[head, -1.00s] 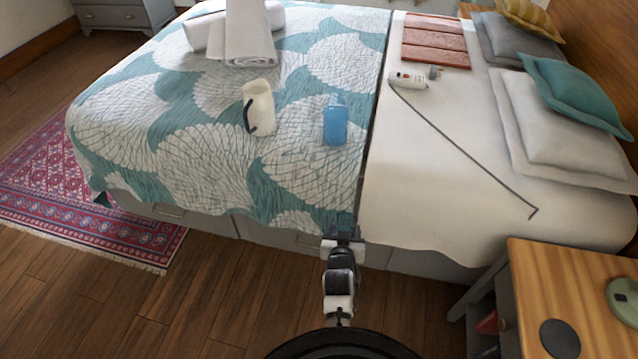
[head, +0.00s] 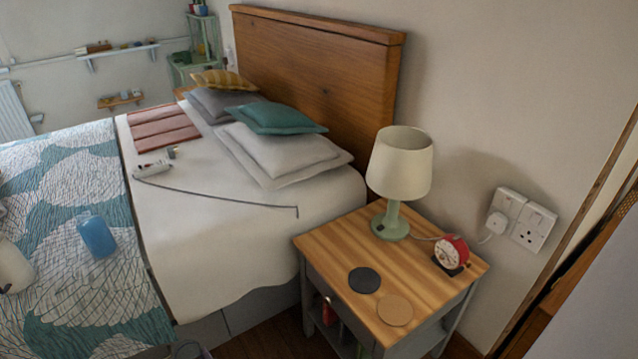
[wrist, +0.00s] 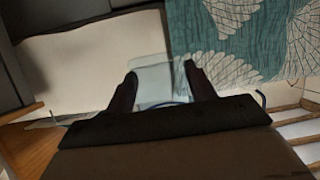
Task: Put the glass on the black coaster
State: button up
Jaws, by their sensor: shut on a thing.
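The black coaster (head: 364,280) is a dark round disc lying flat and bare on the wooden bedside table (head: 335,242), beside a tan round coaster (head: 395,310). In the wrist view my gripper (wrist: 160,73) is shut on the clear glass (wrist: 156,88), which sits between the two dark fingers. The glass is see-through, and its lower part is hidden behind the gripper body. The head view does not show the glass or the fingers clearly, so their distance from the coaster cannot be told.
A lamp (head: 400,170) and a red alarm clock (head: 452,253) stand toward the back and right of the bedside table. The table's left part is clear.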

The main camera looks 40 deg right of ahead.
aim_at(365, 279)
jog(key=k, duration=0.7)
jog(key=k+z, duration=0.15)
jog(key=z, duration=2)
jog(key=j+z, duration=0.15)
jog(key=z, duration=0.3)
jog(key=j+z, duration=0.2)
jog(key=z, duration=0.2)
jog(key=k+j, duration=0.15)
jog(key=j, duration=0.25)
jog(key=k+j, duration=0.2)
jog(key=j, duration=0.2)
jog(key=k+j, duration=0.15)
jog(key=j, duration=0.25)
jog(key=k+j, duration=0.15)
jog(key=j, duration=0.25)
jog(key=k+j, duration=0.15)
jog(key=j, duration=0.25)
jog(key=k+j, duration=0.2)
jog(key=j, duration=0.2)
jog(key=i+j, duration=0.1)
jog(key=j, duration=0.35)
jog(key=i, duration=0.05)
